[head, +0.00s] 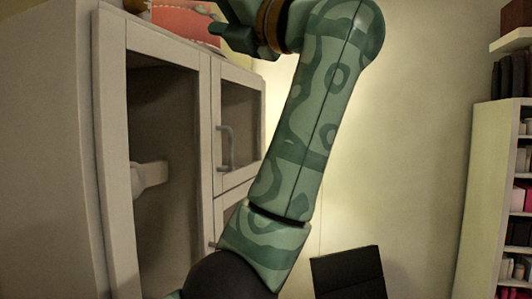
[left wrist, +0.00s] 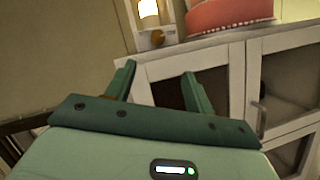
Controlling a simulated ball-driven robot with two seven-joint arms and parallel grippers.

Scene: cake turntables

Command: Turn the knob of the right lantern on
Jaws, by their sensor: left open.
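A lantern (left wrist: 148,12) with a pale glowing window stands on top of the white cabinet in the left wrist view, its upper part cut off by the frame. A round brown knob (left wrist: 157,38) is on its front base, with small lettering beside it too small to read. I cannot tell whether this is the right lantern; no second one shows. My left gripper (left wrist: 158,70) is open and empty, below and apart from the knob. In the head view the left gripper (head: 226,24) is at the top, partly cut off. My right gripper is not in view.
A red cake (left wrist: 228,12) on a pale stand is right of the lantern; it also shows in the head view (head: 182,22). The white cabinet (head: 112,120) has glass doors and a protruding handle (head: 225,148). A bookshelf (head: 490,150) and a black panel (head: 348,272) are at the right.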

